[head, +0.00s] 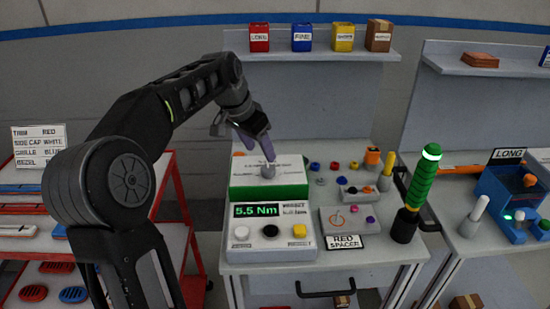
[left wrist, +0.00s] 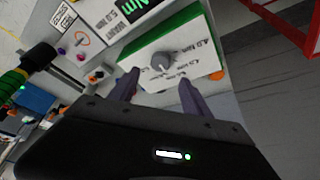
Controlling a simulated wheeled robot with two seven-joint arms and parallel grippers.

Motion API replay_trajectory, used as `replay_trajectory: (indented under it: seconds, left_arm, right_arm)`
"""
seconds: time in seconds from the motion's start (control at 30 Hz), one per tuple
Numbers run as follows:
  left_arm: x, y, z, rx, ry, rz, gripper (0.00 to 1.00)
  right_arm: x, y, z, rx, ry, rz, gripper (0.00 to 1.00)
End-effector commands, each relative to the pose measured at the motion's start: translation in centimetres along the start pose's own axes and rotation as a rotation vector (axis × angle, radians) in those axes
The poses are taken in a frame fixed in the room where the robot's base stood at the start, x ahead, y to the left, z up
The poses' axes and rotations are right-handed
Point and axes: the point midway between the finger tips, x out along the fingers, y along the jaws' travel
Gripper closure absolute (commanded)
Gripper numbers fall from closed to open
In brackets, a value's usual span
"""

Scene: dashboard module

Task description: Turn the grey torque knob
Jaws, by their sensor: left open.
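The grey torque knob (head: 268,171) stands on the white top of a green-sided box (head: 240,191) on the bench, with printed Nm labels around it. In the left wrist view the knob (left wrist: 163,62) lies just beyond the fingertips, roughly centred between them, with a light mark on it. My left gripper (head: 256,147) is above and behind the knob, its purple fingers pointing down towards it. In the left wrist view the left gripper (left wrist: 156,88) is open, with nothing between its fingers. A green display (head: 257,210) in front reads 5.5 Nm. My right gripper is not in view.
A panel with white, black and yellow buttons (head: 270,231) stands in front of the box. A red cart (head: 180,210) stands at the left.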

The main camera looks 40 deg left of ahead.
Motion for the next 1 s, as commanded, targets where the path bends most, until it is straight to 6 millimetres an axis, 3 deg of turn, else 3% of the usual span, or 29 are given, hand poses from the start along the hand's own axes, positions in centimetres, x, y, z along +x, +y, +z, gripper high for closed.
replay_trajectory:
  seconds: [0.37, 0.8, 1.0]
  left_arm:
    - [1.0, 0.0, 0.0, 0.0, -0.002, 0.001, 0.44]
    - [7.1, 0.0, 0.0, -0.001, -0.003, 0.002, 0.44]
    - [7.9, 0.0, 0.0, -0.001, 0.0, 0.0, 0.44]
  right_arm:
    - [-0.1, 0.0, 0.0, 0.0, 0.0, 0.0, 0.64]
    - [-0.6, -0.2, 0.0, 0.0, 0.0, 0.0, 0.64]
    - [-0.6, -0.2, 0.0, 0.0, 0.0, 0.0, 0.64]
